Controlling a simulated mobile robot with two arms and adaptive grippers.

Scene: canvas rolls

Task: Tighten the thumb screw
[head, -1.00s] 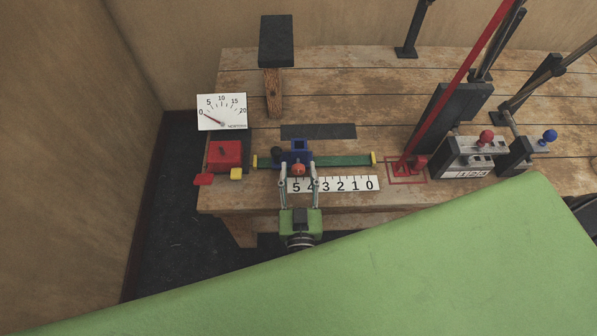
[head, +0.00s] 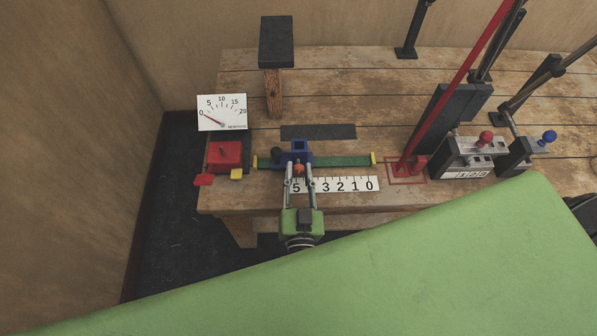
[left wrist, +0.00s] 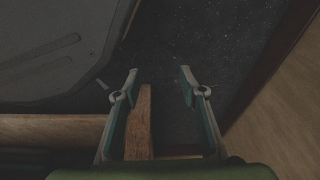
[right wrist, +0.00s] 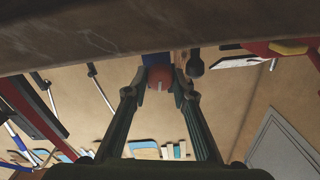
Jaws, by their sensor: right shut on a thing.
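The thumb screw (head: 299,168) is a small orange-red knob on the front of a blue slider (head: 301,146). The slider sits on a green rail (head: 343,161) with yellow ends, above a white number scale (head: 345,184). My right gripper (head: 300,171) reaches up from the front and is shut on the screw, one finger on each side. In the right wrist view the screw (right wrist: 160,78) shows a pale mark between the fingertips. My left gripper (left wrist: 159,78) is open and empty over the dark floor; it is out of the head view.
A dial gauge (head: 222,112) reads near 0 at the left, behind a red block (head: 225,155). A red lever (head: 455,85) and a device with a red knob (head: 473,155) stand to the right. A large green surface (head: 400,270) fills the foreground.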

